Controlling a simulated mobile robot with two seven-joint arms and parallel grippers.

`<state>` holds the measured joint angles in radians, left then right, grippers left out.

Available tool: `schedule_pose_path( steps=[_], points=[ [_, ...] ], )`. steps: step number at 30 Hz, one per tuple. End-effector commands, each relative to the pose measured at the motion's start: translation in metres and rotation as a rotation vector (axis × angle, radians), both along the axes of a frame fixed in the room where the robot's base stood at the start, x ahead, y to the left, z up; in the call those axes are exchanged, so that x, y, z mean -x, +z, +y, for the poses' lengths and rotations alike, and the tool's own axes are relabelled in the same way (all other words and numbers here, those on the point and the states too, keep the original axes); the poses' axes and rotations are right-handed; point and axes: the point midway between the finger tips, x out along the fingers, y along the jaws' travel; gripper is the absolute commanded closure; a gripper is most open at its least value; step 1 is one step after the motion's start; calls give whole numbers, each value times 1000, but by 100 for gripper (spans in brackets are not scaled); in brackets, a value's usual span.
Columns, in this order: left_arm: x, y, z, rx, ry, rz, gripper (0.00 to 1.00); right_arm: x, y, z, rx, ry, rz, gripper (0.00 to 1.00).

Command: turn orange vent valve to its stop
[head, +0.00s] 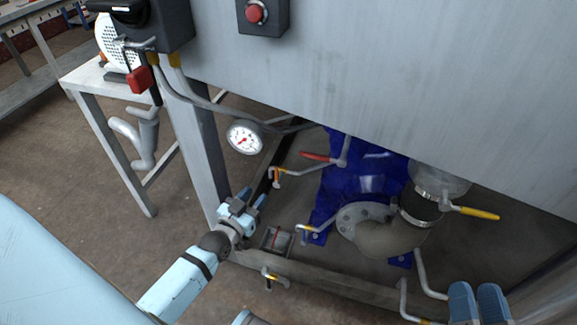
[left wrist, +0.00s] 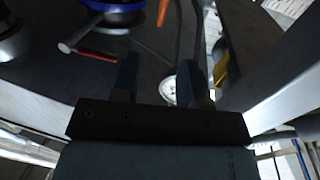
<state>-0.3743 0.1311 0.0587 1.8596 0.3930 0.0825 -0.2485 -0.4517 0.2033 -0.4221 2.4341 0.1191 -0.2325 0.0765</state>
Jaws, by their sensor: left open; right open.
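An orange-handled valve (head: 276,176), apparently the vent valve, sits on a thin pipe under the grey housing in the head view. An orange handle (left wrist: 164,12) also shows at the top of the left wrist view; I cannot tell for sure that it is the same one. My left gripper (head: 252,196) is open and empty, below and left of the valve and apart from it. Its two dark fingers (left wrist: 158,80) stand apart in the left wrist view. My right gripper (head: 475,295) is open at the bottom right, with nothing visible in it.
A red lever (head: 316,157), a yellow-handled valve (head: 476,212) and smaller yellow handles (head: 306,229) are nearby. A dial gauge (head: 244,138) hangs above my left gripper. A grey frame post (head: 203,150) stands left of it. A blue body (head: 345,190) lies behind the pipes.

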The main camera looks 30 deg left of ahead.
Motion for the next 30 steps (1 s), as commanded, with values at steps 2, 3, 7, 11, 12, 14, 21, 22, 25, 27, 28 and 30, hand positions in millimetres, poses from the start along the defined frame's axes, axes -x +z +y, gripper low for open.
schedule_pose_path(
  steps=[2,3,7,11,12,14,21,22,25,27,28,30],
  points=[
    [-4,-1,1,0,2,-2,60,0,-3,0,1,1,5,60],
    [-8,-1,1,0,2,-2,60,0,-5,0,3,2,9,60],
    [-28,-2,2,1,2,-4,60,-1,-14,1,14,9,31,60],
    [-56,-3,2,1,2,-5,60,-2,-27,2,33,22,66,60],
    [-65,-3,3,1,2,-4,60,-2,-32,2,39,26,78,60],
    [-78,-3,3,2,2,-5,60,-2,-38,3,49,32,94,60],
    [-120,-2,5,1,1,-2,60,-2,-58,5,81,53,155,60],
    [-123,-2,5,1,2,-3,60,-2,-59,5,84,55,159,60],
    [-132,-1,6,0,1,-1,60,-2,-63,5,92,60,172,60],
    [-135,-1,6,0,1,0,60,-2,-64,5,95,62,178,60],
    [-136,-1,6,0,1,0,60,-2,-65,5,96,62,180,60],
    [-137,-1,6,0,1,0,60,-2,-65,5,97,63,181,60]
  ],
)
